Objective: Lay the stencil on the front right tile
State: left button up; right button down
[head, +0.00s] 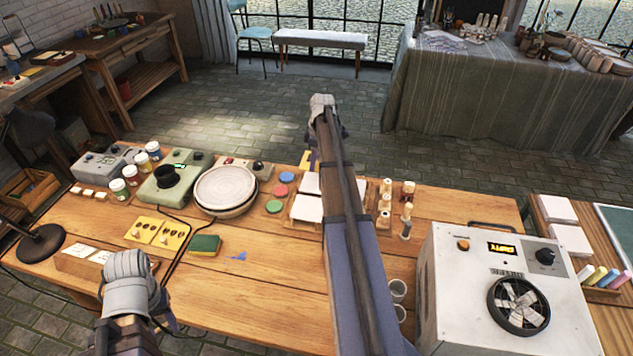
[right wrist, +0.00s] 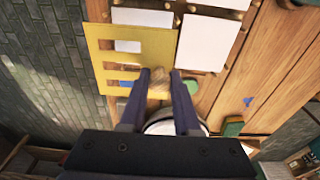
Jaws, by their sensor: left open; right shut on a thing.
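The yellow stencil (right wrist: 108,50) has slots cut in it and a knob, and my right gripper (right wrist: 158,82) is shut on that knob. My arm hides the right-hand tiles in the head view. My left gripper (head: 132,285) is low at left, empty, its fingertips unclear.
A round whitish plate (head: 226,188) is left of the tiles, with coloured round pads (head: 280,192) between. Wooden pegs (head: 386,203) and a white fan box (head: 490,290) stand at right.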

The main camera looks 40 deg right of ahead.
aim_at(313, 189)
jog(key=shift+f+b, duration=5.15)
jog(key=shift+r, duration=0.15)
jog(key=c, duration=1.1)
grip_release()
jog(key=shift+f, duration=0.2)
jog(key=o, duration=0.5)
jog(key=shift+c, duration=0.2)
jog(key=shift+r, duration=0.15)
jog(key=r+p, duration=0.8)
jog(key=s+d+r+p, duration=0.1)
jog(key=r+p, duration=0.3)
jog(key=shift+s, duration=0.1)
